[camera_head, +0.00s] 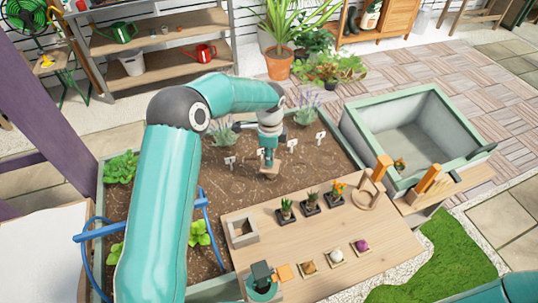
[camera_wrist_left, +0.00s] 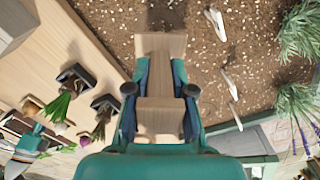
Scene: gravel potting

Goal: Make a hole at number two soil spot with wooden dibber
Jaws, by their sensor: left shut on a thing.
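My left gripper (camera_head: 268,152) is shut on a wooden tool, the dibber (camera_head: 270,169), over the soil bed (camera_head: 190,180). In the left wrist view, the gripper (camera_wrist_left: 160,88) grips the blocky wooden dibber (camera_wrist_left: 160,115) between both fingers. Its far end is close to the soil; I cannot tell whether it touches. White markers stand in a row: one at left (camera_head: 230,161), one beside the gripper (camera_head: 261,154), others to the right (camera_head: 292,144) (camera_head: 320,137). Their numbers are too small to read surely. The right gripper is not in view.
A grey basin (camera_head: 378,117) stands at right. Lavender (camera_head: 305,105) and leafy plants (camera_head: 121,167) grow in the bed.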

